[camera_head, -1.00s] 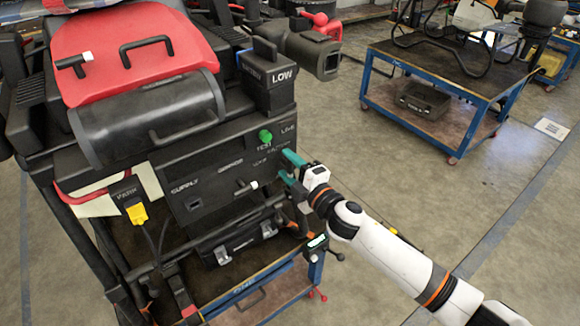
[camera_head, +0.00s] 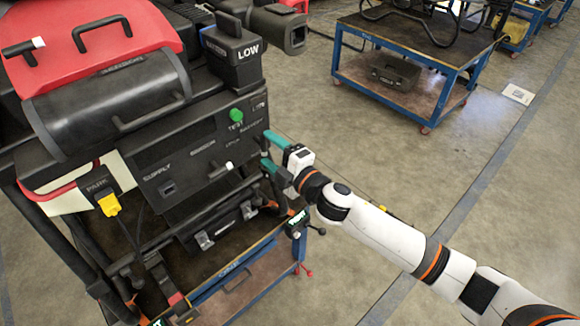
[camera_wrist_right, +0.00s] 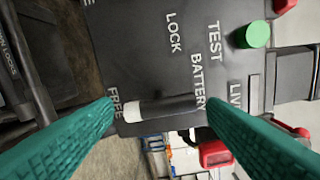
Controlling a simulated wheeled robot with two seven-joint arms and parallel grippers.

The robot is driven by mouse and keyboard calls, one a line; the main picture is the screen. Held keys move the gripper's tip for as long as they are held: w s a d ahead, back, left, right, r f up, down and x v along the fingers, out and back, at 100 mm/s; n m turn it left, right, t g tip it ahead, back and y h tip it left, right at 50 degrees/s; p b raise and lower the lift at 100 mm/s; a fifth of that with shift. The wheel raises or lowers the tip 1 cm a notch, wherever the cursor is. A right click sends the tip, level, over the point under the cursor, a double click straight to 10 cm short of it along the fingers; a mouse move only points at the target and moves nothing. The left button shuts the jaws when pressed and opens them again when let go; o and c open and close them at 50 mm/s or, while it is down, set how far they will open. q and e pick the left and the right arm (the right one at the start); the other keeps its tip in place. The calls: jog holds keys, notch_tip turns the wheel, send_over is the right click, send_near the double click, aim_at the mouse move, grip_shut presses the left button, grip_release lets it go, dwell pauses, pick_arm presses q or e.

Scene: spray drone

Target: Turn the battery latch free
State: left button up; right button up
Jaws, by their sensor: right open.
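The battery latch (camera_wrist_right: 165,108) is a black bar with a white tip on a dark panel. In the right wrist view its white tip lies beside the word FREE, and the words LOCK and BATTERY are close by. My right gripper (camera_wrist_right: 162,106) is open, with one teal finger on each side of the bar's ends; I cannot tell whether either touches. In the head view the right gripper (camera_head: 264,150) is at the right end of the panel, and the latch is not clear there. My left gripper is not in view.
Another white-tipped handle (camera_head: 221,170) sticks out of the panel. A blue-framed cart (camera_head: 402,70) stands at the back right. Open floor lies to the right.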

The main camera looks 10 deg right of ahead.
jog(key=b+v, duration=0.2)
jog(key=v, duration=0.7)
jog(key=w+d+f+m+g+h, duration=0.1)
jog(key=d+f+m+h, duration=0.3)
jog(key=f, duration=0.7)
jog(key=w+d+f+m+g+h, duration=0.15)
jog(key=d+f+m, duration=0.3)
jog(key=f, duration=0.65)
jog(key=s+d+f+m+g+h, duration=0.1)
jog(key=s+d+f+m+h, duration=0.2)
jog(key=f, duration=0.5)
jog(key=s+d+f+m+g+h, duration=0.1)
jog(key=s+d+f+g, duration=0.15)
jog(key=s+f, duration=0.4)
jog(key=s+d+f+m+g, duration=0.1)
jog(key=s+d+f+m, duration=0.1)
jog(key=s+f, duration=0.5)
jog(key=s+d+f+m+g, duration=0.2)
jog(key=s+f, duration=0.4)
jog(key=f, duration=0.1)
jog(key=s+f+m+g, duration=0.2)
jog(key=s+f, duration=0.2)
jog(key=s, duration=0.8)
jog(key=s+a+f+m+g+h, duration=0.1)
jog(key=s+f, duration=0.3)
jog(key=s, duration=0.8)
jog(key=shift+a+m+g, duration=0.25)
jog(key=shift+m+g, duration=0.4)
jog(key=shift+g, duration=0.15)
